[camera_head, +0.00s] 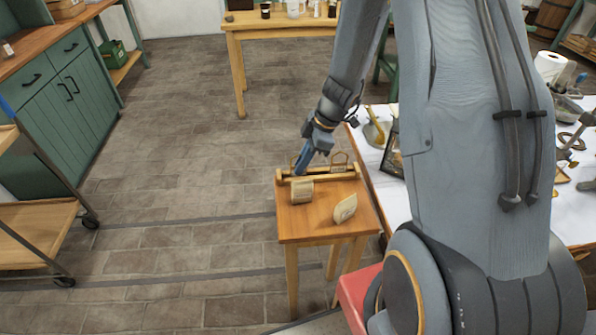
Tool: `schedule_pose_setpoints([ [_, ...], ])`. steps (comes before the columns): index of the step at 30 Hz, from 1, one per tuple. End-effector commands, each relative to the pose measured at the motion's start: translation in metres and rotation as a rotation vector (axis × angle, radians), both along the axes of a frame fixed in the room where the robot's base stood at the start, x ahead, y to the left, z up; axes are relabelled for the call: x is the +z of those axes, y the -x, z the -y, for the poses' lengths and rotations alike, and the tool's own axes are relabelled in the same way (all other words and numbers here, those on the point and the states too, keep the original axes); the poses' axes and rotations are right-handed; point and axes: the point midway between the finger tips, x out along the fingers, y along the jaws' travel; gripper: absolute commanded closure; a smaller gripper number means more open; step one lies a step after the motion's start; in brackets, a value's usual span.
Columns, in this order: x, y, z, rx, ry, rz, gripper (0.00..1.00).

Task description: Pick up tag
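Two small pale pieces that may be tags are on a small wooden table (308,228). One pale piece (302,191) stands or leans at the front left of a low wooden rack (318,175). The other pale piece (345,208) is tilted near the table's right side. I cannot read either piece. My gripper (301,168) points down at the left part of the rack, above and just behind the left piece. Its fingers are small and dark here, so I cannot tell whether they are open or whether they touch anything.
A white-topped table (393,196) with a dark frame (392,158), a scoop and other items stands close on the right. A red seat or box (356,295) is in front. Green cabinets (65,110) and a wheeled cart (40,220) are at left. The floor between is clear.

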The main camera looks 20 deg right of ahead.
Motion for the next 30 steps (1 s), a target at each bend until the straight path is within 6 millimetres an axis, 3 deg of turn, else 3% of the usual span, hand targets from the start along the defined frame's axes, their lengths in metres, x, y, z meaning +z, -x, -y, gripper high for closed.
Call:
schedule_pose_setpoints([
  [14, 0.007, -0.001, 0.0, -0.001, -0.001, 0.001, 1.0],
  [30, 0.072, -0.001, 0.0, 0.001, 0.001, 0.005, 1.0],
])
